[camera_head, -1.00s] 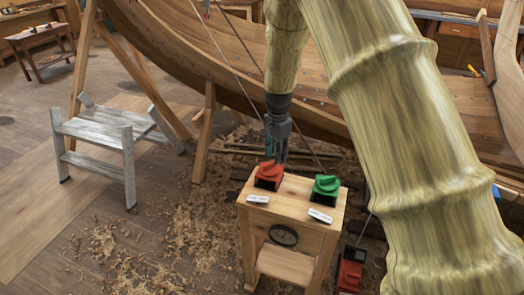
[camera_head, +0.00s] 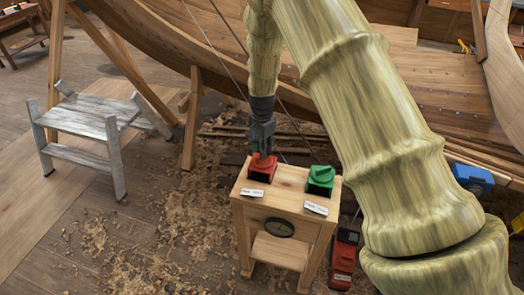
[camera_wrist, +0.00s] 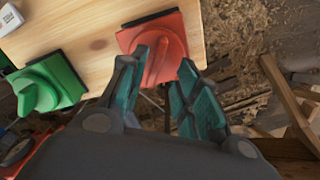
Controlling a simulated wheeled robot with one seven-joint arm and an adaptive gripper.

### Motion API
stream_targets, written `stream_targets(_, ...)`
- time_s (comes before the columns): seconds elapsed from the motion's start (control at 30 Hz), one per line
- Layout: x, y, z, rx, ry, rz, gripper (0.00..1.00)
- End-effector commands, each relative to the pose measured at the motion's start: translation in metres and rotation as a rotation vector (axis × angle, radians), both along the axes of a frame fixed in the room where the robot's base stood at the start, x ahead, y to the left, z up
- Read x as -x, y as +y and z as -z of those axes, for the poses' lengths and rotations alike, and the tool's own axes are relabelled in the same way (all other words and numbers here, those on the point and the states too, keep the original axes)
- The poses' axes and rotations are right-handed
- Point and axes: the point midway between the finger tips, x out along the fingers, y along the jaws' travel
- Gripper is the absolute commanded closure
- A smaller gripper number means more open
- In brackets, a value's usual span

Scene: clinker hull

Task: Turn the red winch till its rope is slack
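The red winch (camera_head: 262,169) sits on top of a small wooden stand (camera_head: 283,187), at its left side. In the wrist view the red winch (camera_wrist: 163,45) has a raised grip on a dark base. My gripper (camera_head: 262,153) points down right over it. In the wrist view my gripper's teal fingers (camera_wrist: 162,88) are apart, one on each side of the raised grip. I cannot tell whether they touch it. Thin ropes (camera_head: 222,50) run down past the hull towards the stand; their lower ends are hidden behind my gripper and the stand.
A green winch (camera_head: 320,179) sits right of the red one, with white labels (camera_head: 316,208) in front. A red device (camera_head: 344,255) stands on the floor at right. A grey bench (camera_head: 85,125) is left; the hull (camera_head: 180,50) rises behind.

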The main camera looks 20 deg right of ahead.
Motion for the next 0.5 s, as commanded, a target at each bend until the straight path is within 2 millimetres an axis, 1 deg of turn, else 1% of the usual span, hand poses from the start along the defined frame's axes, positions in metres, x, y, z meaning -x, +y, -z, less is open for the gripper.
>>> stream_targets(0.3, 0.0, -0.001, 0.024, 0.0, 0.0, 0.001, 0.68)
stream_targets(0.5, 0.0, -0.001, 0.027, -0.001, -0.002, 0.002, 0.68)
